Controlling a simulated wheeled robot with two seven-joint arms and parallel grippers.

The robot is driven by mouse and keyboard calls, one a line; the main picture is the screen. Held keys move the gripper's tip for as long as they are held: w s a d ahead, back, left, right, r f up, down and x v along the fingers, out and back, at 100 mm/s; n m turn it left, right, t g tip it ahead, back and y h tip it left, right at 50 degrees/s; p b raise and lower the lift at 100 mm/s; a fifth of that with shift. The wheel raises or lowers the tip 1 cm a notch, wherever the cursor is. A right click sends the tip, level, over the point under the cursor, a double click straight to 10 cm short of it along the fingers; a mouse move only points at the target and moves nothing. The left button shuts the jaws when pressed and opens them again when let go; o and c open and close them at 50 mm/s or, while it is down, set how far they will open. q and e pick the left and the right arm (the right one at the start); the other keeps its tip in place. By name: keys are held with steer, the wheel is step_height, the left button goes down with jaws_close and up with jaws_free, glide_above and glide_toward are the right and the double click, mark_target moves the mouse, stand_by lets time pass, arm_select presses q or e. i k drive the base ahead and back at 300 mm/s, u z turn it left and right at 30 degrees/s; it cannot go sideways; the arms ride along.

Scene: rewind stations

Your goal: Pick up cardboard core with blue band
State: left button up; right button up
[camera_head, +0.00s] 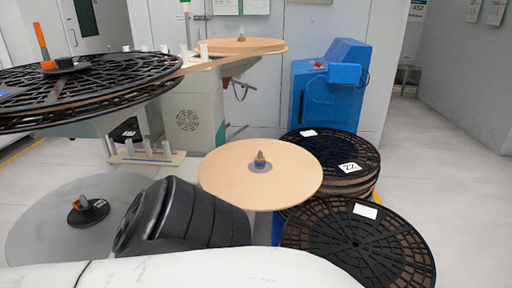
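Several small pale upright cylinders, possibly cores (147,149), stand on a low shelf (120,159) at the left middle. More pale cylinders (204,52) stand on the higher tan surface behind the large black reel. Neither of my grippers can be made out. A white arm part of mine crosses the bottom edge, and a black ribbed part beside it hides some of the floor and discs.
A large black slotted reel (95,80) fills the upper left. A tan disc (235,180) on a spindle sits in the centre, a grey disc (45,225) lower left. Stacked black reels (360,245) stand right, before a blue machine (335,100). The right floor is clear.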

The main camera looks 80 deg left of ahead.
mark_target(260, 164)
steer(key=u, duration=2.4)
